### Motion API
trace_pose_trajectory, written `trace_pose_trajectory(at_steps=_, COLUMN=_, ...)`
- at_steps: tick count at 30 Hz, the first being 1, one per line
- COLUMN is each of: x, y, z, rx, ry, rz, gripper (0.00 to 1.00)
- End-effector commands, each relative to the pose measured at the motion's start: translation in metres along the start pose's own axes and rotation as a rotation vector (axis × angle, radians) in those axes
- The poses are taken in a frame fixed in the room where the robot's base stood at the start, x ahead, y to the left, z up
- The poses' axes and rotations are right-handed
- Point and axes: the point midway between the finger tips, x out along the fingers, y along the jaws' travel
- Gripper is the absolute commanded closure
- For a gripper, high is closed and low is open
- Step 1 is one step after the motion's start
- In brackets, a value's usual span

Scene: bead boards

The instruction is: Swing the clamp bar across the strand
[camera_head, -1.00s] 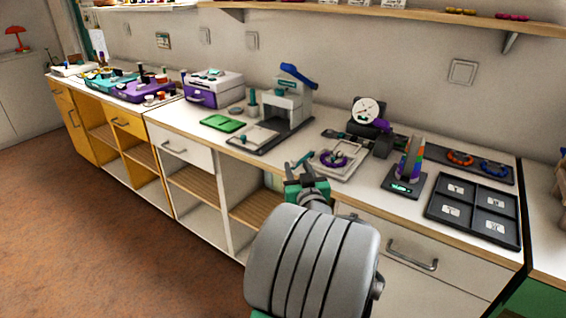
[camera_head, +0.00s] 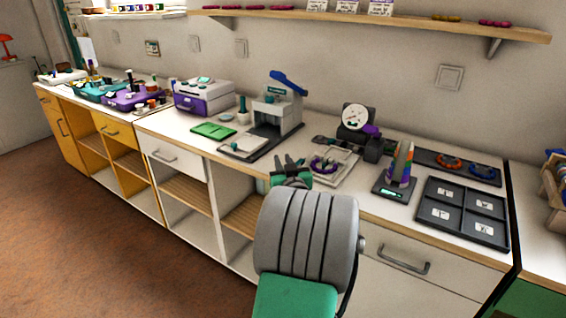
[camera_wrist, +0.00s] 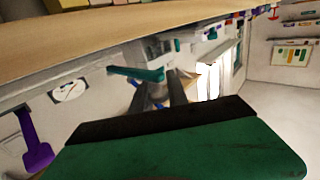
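A white square board (camera_head: 345,172) with a ring-shaped purple strand (camera_head: 328,167) lies near the counter's front edge, in the middle of the head view. My gripper (camera_head: 288,163) is just left of this board, with its two dark fingers apart and nothing seen between them. In the wrist view the fingers (camera_wrist: 160,90) are also apart. A teal bar (camera_wrist: 137,73) with a rounded end shows close beyond the fingertips there; it may be the clamp bar, but I cannot tell what it is fixed to. The bar is not clear in the head view, where my gripper may hide it.
A grey press with a blue lever (camera_head: 289,82) stands behind and left of my gripper. A dial gauge (camera_head: 355,117), a rainbow bead stand (camera_head: 401,164) and a dark sorting tray (camera_head: 462,210) stand to the right. A wooden shelf (camera_head: 400,20) runs above.

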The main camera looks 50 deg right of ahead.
Motion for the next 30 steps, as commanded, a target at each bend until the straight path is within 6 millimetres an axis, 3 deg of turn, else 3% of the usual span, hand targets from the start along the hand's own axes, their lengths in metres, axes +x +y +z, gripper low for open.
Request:
trace_pose_trajectory(at_steps=6, x=-0.0001, y=0.0, z=0.0001, rx=0.0, ry=0.0, rz=0.0, gripper=1.0)
trace_pose_trajectory(at_steps=30, x=-0.0002, y=0.0, z=0.0003, rx=0.0, ry=-0.001, rz=0.0, gripper=1.0)
